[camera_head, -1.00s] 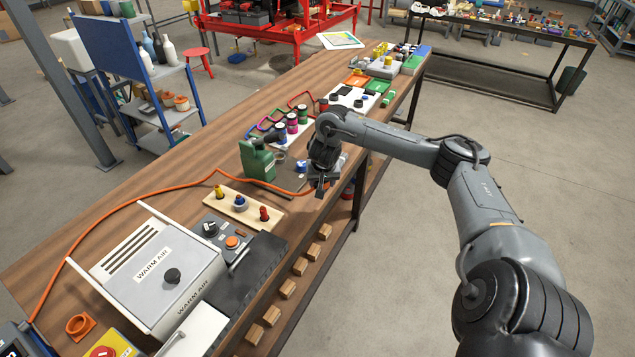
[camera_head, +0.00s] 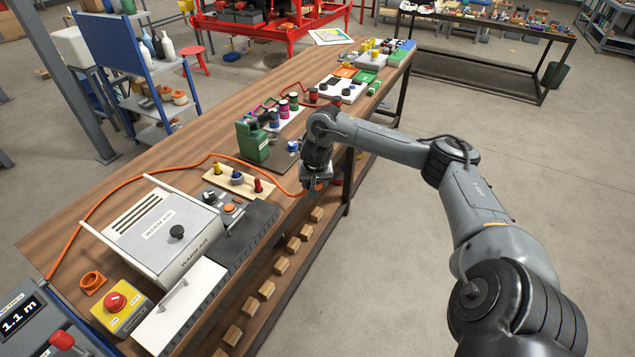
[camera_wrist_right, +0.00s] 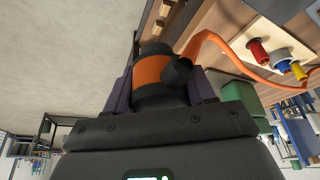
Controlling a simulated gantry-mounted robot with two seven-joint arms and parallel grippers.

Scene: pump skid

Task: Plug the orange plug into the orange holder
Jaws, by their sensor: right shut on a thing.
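The orange plug (camera_wrist_right: 152,72), a black cylinder with an orange band, sits between the jaws of my right gripper (camera_wrist_right: 160,92) in the right wrist view. An orange cable (camera_wrist_right: 200,40) runs from it. In the head view my right gripper (camera_head: 317,184) hangs at the bench's right edge, beyond the peg board, with the plug mostly hidden by it. The orange holder (camera_head: 93,284), a ring on a square base, sits at the near left of the bench, far from the gripper. Its opening is visible and empty. My left gripper is not in view.
A warm air unit (camera_head: 160,225) stands between holder and gripper. A yellow box with a red button (camera_head: 118,304) is beside the holder. A board with coloured pegs (camera_head: 225,183) and a green device (camera_head: 252,141) are near the gripper. The cable (camera_head: 125,180) crosses the bench's left part.

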